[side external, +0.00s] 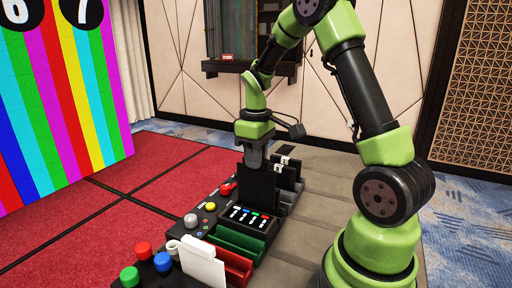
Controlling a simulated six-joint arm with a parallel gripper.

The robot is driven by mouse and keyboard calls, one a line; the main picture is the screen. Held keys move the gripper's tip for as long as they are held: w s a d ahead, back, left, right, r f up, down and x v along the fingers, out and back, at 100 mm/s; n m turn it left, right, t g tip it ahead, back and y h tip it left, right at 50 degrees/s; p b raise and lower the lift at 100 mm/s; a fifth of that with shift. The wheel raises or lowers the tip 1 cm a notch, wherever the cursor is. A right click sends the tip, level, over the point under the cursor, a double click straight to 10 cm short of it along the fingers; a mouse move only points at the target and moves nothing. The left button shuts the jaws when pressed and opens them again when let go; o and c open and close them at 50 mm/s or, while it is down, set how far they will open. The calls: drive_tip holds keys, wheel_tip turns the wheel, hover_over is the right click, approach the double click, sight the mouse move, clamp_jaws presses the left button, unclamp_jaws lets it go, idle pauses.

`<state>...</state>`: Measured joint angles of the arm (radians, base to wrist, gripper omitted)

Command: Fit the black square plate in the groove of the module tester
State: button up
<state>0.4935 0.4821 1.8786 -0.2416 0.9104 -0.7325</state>
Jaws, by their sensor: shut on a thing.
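My gripper (254,160) points down and is shut on the top edge of the black square plate (257,189). The plate hangs upright, above or at the far end of a black unit (247,219) with a row of small coloured and white marks, which looks like the module tester. The plate's lower edge meets the unit's back edge in the picture. I cannot tell whether it touches or sits in a groove, and the groove itself is not visible.
Behind the plate stands a dark upright part with white clips (283,162). Nearer are a green tray (238,243), a red tray (235,265), a white card (203,264) and several coloured knobs. A striped video wall (65,100) stands left; red carpet between is clear.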

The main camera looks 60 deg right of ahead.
sight(256, 179)
drive_tip(key=shift+f, duration=1.4)
idle(0.5)
drive_tip(key=shift+f, duration=1.7)
idle(1.5)
drive_tip(key=o, duration=1)
drive_tip(key=shift+o, duration=0.2)
drive_tip(key=shift+r, duration=0.1)
drive_tip(key=shift+r, duration=3.9)
